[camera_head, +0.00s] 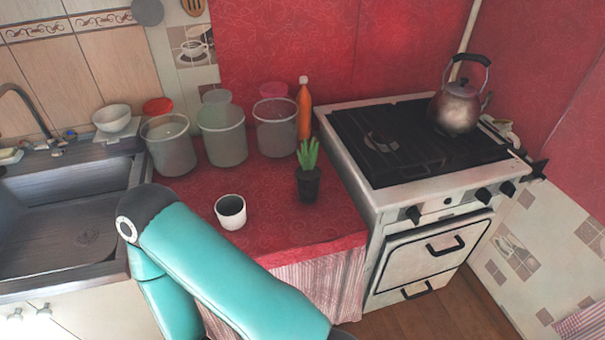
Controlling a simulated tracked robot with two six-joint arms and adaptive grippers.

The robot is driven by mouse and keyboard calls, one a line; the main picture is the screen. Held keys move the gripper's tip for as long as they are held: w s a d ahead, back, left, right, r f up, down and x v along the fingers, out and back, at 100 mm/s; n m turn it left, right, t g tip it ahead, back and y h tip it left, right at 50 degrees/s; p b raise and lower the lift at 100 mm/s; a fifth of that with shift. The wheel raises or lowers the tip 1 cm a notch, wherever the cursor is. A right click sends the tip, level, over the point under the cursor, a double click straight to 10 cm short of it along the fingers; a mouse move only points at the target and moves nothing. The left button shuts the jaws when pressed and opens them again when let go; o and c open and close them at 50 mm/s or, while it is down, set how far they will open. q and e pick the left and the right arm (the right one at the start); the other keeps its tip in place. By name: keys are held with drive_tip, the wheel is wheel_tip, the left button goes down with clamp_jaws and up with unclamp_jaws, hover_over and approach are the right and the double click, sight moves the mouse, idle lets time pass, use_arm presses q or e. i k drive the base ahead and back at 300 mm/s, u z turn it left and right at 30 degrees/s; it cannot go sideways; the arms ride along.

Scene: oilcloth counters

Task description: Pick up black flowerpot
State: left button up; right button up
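The black flowerpot (308,187) stands upright on the red oilcloth counter (268,222), near the stove's left side. A green spiky plant (308,154) grows out of it. A teal arm of mine crosses the lower left, in front of the counter's front edge. No gripper shows in the head view, and nothing is touching the flowerpot.
A white cup (230,213) stands left of the flowerpot. Several translucent buckets (222,137) and an orange bottle (304,110) stand behind it. The stove (415,150) with a kettle (456,107) is on the right, the sink (70,215) on the left.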

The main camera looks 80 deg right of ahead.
sight(308, 176)
drive_tip(key=z, duration=0.25)
drive_tip(key=k, duration=1.6)
drive_tip(key=z, duration=0.85)
drive_tip(key=i, duration=1)
drive_tip(key=u, duration=0.1)
